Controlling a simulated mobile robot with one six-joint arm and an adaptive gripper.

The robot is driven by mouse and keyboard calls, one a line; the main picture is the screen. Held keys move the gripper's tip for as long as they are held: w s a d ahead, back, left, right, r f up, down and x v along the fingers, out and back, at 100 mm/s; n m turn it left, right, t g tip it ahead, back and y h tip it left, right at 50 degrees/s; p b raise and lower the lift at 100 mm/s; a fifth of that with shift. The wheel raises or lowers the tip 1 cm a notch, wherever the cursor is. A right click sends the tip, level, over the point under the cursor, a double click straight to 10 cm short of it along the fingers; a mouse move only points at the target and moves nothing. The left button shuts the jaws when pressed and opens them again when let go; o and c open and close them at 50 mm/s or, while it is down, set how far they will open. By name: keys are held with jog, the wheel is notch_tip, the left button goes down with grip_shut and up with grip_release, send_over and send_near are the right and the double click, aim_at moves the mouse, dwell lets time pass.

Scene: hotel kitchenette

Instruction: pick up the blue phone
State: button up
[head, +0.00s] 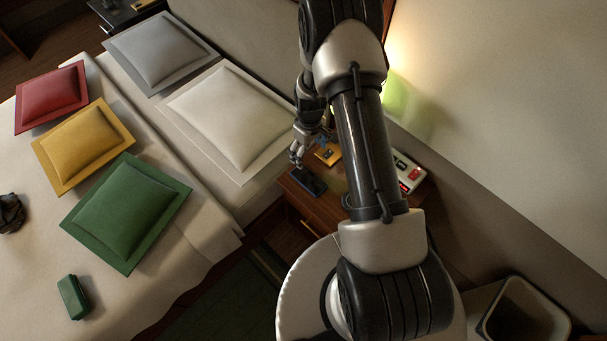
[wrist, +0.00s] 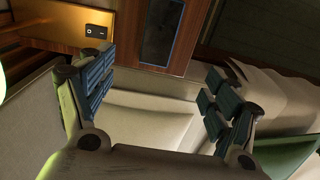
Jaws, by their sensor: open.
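The blue phone (head: 308,182) looks dark with a blue edge and lies flat near the front left of the wooden nightstand (head: 325,210).
An orange item (head: 327,153) with a dark patch lies behind the phone. A white device with red parts (head: 408,174) sits at the nightstand's right. The bed with pillows (head: 240,115) borders the left; a wall (head: 500,120) stands right. A bin (head: 525,312) is lower right.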

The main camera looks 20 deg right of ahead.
aim_at(309, 179)
notch_tip(309, 179, down, 18)
jog(key=b, duration=0.5)
jog(key=shift+s+r+b, duration=0.1)
jog(key=shift+r+b, duration=0.05)
jog(key=shift+b, duration=0.15)
jog(key=shift+r, duration=0.1)
jog(key=shift+c, duration=0.4)
jog(key=c, duration=1.2)
